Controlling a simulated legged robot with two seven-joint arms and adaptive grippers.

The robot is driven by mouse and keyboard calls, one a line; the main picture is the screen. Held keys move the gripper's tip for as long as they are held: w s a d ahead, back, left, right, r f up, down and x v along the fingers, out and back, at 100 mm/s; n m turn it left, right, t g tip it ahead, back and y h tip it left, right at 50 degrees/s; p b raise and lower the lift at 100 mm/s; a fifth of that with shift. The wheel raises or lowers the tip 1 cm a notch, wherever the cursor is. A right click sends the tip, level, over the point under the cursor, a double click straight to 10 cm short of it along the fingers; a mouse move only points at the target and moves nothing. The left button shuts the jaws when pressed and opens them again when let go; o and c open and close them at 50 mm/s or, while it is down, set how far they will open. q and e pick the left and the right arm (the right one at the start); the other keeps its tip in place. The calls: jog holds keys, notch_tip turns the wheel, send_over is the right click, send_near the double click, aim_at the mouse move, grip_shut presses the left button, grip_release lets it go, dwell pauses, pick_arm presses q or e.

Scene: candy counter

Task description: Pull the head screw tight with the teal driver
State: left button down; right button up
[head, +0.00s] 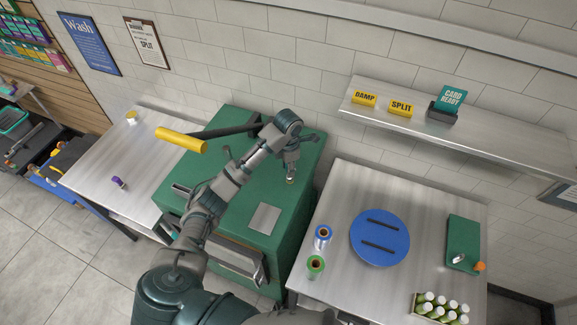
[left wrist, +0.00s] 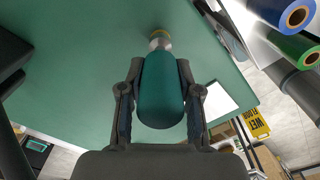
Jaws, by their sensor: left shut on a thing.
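My left gripper (head: 291,168) is above the top of the green machine (head: 232,172), near its right side. In the left wrist view the gripper (left wrist: 160,110) is shut on the teal driver (left wrist: 162,90), with one finger on each side of its rounded handle. The driver's metal shank points away from the wrist towards a small brass-coloured round piece (left wrist: 161,32), which may be the head screw. I cannot tell whether the tip sits in it. In the head view the gripper mostly hides the driver. My right gripper is not in view.
A black lever with a yellow grip (head: 181,140) reaches left over the machine, close to my left arm. A steel table (head: 400,195) at right holds a blue disc (head: 380,238), two rolls, a green board and bottles. A purple-handled item (head: 118,182) lies on the left table.

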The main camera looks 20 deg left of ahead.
pick_arm(q)
jog(key=shift+f, duration=0.5)
jog(key=shift+m, duration=0.5)
jog(key=c, duration=1.5)
grip_release()
grip_shut()
jog(key=shift+r, duration=0.1)
jog(key=shift+r, duration=0.65)
